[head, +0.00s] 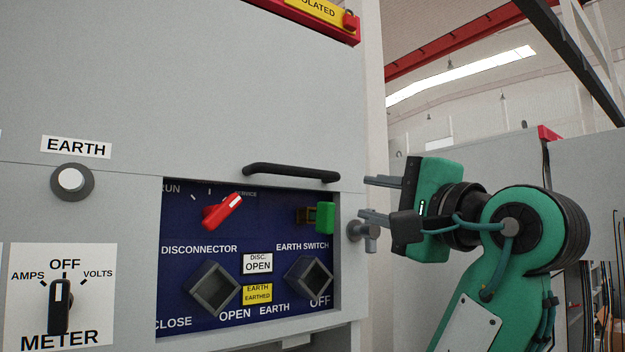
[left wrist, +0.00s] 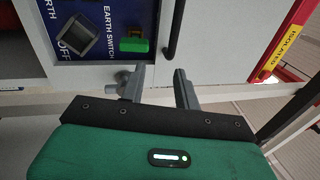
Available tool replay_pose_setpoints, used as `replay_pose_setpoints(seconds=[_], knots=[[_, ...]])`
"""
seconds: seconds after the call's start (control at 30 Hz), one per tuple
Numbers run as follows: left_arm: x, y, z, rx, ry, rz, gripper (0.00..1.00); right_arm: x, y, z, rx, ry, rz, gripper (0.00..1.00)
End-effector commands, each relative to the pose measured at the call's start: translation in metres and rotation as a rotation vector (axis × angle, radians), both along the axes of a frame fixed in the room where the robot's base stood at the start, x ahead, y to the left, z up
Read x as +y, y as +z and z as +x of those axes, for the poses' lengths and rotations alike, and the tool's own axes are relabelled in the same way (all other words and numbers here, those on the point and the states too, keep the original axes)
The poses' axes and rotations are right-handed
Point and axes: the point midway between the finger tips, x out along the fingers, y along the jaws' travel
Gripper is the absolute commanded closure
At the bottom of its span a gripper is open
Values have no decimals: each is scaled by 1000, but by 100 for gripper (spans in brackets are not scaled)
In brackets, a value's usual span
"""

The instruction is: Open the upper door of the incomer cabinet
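The grey upper door (head: 200,90) of the cabinet fills the top left of the head view and looks shut. A black bar handle (head: 290,173) runs along its lower edge; it also shows in the left wrist view (left wrist: 173,30). A grey metal knob (head: 365,231) sticks out at the cabinet's right side, below that handle; it also shows in the left wrist view (left wrist: 119,79). My left gripper (head: 370,199) is open and empty at the cabinet's right edge. Its lower finger is close to the knob; I cannot tell if they touch. My right gripper is out of view.
Below the door is a blue panel (head: 205,255) with a red selector (head: 222,211), a green block (head: 325,217) and two square sockets. A meter switch (head: 60,305) sits lower left. A red rail with a yellow label (head: 318,10) is above. Another grey cabinet (head: 455,165) stands behind my arm.

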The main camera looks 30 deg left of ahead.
Motion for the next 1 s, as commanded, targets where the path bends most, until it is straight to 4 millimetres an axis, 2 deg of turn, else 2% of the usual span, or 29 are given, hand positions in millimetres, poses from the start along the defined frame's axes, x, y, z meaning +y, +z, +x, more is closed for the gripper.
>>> replay_pose_setpoints(seconds=[0.03,0.1,0.23,0.37,0.8,1.0], knots=[[0,11,-20,-25,10,-15,68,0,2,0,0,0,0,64],[0,18,-38,-42,22,-31,68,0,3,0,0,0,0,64],[2,23,-51,-53,33,-44,68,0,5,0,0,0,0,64],[14,28,-47,-52,36,-44,68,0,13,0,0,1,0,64],[89,46,-15,-50,37,-42,68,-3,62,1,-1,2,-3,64],[114,49,-4,-50,34,-43,68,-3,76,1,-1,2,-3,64]])
